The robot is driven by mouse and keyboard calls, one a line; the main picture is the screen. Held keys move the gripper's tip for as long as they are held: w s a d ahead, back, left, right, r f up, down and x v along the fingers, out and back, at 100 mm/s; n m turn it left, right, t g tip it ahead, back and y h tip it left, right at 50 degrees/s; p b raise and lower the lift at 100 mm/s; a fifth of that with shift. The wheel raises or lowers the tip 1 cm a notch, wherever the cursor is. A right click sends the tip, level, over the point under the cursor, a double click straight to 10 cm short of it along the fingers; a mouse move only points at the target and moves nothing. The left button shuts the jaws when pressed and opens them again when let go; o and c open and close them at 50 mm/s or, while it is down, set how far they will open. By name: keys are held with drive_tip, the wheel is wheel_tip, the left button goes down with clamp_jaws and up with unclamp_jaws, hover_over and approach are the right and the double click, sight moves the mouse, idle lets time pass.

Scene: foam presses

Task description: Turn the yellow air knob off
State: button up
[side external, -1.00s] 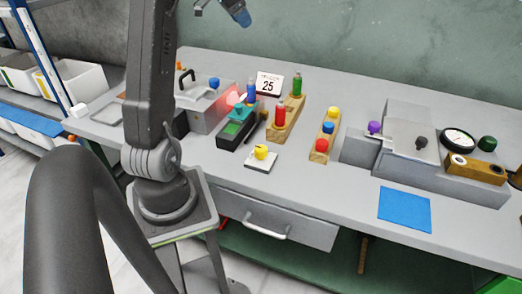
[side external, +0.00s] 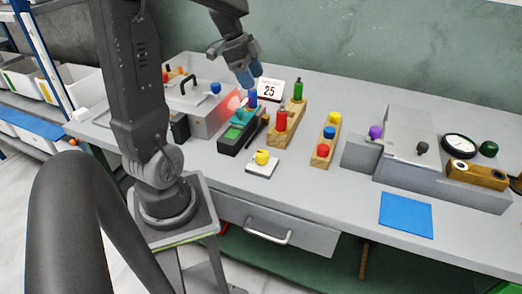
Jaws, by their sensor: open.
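A yellow knob (side external: 262,157) sits on a small white square plate (side external: 260,170) near the front middle of the bench. A second yellow round piece (side external: 335,117) sits at the far end of a wooden strip (side external: 320,162); I cannot tell from the view which one is the air knob. My gripper (side external: 251,80), with blue fingertips, is open and points down. In the picture it is above the blue bottle, up from the plate and apart from both yellow pieces. Nothing shows between its fingers.
A wooden rack (side external: 286,127) with bottles and a teal-topped black device (side external: 238,135) stand behind the plate. A grey press (side external: 200,100) is left; another grey unit (side external: 400,155) with a gauge (side external: 458,146) is right. A blue mat (side external: 406,215) lies in front right.

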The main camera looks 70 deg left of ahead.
sight(262, 152)
drive_tip(key=s+d+f+m+g+h, duration=0.1)
drive_tip(key=s+d+f+m, duration=0.3)
drive_tip(key=d, duration=0.3)
drive_tip(key=shift+n, duration=0.4)
drive_tip(key=x, duration=0.9)
drive_tip(key=s+x, duration=0.1)
drive_tip(key=x, duration=0.3)
drive_tip(key=shift+d+f, duration=0.25)
drive_tip(key=shift+f, duration=0.2)
drive_tip(key=shift+w, duration=0.1)
drive_tip(key=c, duration=0.9)
